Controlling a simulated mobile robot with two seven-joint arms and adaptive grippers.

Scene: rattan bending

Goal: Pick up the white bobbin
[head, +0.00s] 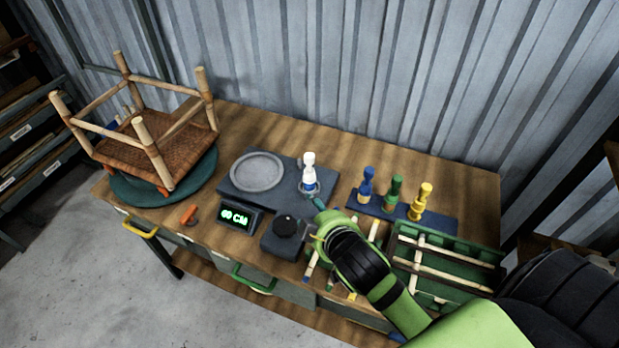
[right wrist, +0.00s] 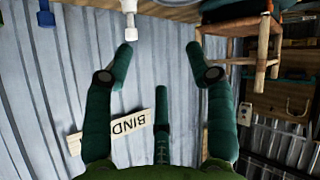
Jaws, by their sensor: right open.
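The white bobbin (head: 309,170) stands upright on a dark board, with a blue band low on it. In the right wrist view the white bobbin (right wrist: 129,16) shows at the top edge, just beyond the tip of the left-hand finger and partly cut off. My right gripper (head: 316,200) reaches in from the lower right, its fingertips close to the bobbin's base. In the right wrist view my right gripper (right wrist: 160,52) is open, with nothing between its spread fingers. Whether a finger touches the bobbin I cannot tell. My left gripper is not in view.
Blue (head: 366,187), green (head: 393,194) and yellow (head: 421,202) bobbins stand on a strip to the right. A round grey plate (head: 257,171) lies left of the white bobbin. A lit display (head: 236,216), a green rack (head: 470,247) and an upturned stool (head: 150,155) are nearby.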

